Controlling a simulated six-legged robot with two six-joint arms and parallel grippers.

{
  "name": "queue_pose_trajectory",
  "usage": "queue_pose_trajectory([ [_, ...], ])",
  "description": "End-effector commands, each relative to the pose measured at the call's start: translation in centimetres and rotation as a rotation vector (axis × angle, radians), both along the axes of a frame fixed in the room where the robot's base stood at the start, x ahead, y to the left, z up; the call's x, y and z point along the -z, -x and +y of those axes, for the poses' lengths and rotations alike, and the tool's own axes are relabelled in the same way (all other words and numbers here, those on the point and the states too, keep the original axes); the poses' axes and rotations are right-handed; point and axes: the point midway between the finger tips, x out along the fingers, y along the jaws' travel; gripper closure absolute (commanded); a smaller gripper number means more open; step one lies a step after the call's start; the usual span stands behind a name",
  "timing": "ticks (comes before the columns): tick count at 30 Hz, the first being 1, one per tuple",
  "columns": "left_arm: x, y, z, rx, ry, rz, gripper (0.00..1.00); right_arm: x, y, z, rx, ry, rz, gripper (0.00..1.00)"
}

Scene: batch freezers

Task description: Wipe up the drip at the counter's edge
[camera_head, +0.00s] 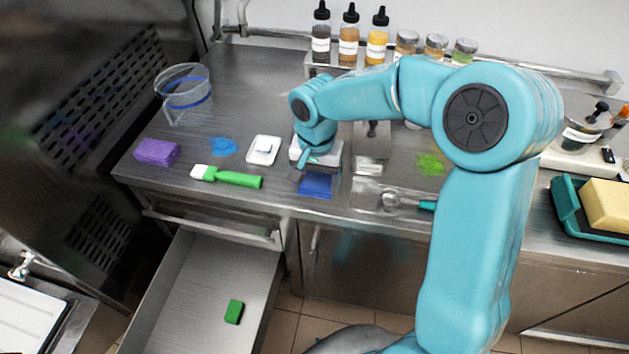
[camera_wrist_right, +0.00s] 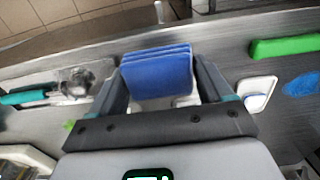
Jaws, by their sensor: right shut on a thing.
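My right gripper (camera_head: 316,168) is low over the front of the steel counter, shut on a folded blue cloth (camera_head: 315,186). In the right wrist view the cloth (camera_wrist_right: 157,72) sits between the two fingers, close to the counter's front edge; I cannot tell if it touches the top. A blue smear (camera_head: 224,146) lies left of the gripper and a green smear (camera_head: 430,164) lies to its right, both back from the edge. No drip shows clearly at the edge itself; the cloth and gripper hide part of it. My left gripper is not in view.
A tray with a scoop (camera_head: 391,200) is right. An open drawer (camera_head: 190,300) holding a green block (camera_head: 234,311) juts out below. Bottles (camera_head: 349,35) line the back.

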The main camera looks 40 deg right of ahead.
Motion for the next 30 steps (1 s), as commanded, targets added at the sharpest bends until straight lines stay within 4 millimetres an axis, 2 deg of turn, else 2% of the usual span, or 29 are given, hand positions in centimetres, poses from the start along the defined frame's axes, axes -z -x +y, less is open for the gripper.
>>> queue_pose_trajectory([
  [1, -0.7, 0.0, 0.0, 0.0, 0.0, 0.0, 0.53, -0.9, 0.0, -0.1, 0.001, 0.0, 0.0, 0.45],
  [7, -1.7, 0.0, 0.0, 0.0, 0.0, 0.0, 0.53, -2.2, 0.1, -0.3, -0.002, 0.0, 0.0, 0.45],
  [24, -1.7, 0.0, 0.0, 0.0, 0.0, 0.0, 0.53, -2.3, 0.1, -0.4, -0.004, 0.0, 0.0, 0.45],
  [27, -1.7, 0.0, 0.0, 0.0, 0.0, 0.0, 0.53, -2.0, -0.2, 0.2, -0.056, 0.0, 0.001, 0.45],
  [30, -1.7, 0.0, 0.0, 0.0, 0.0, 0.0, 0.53, -1.3, -0.9, 2.2, -0.222, -0.001, 0.002, 0.45],
])
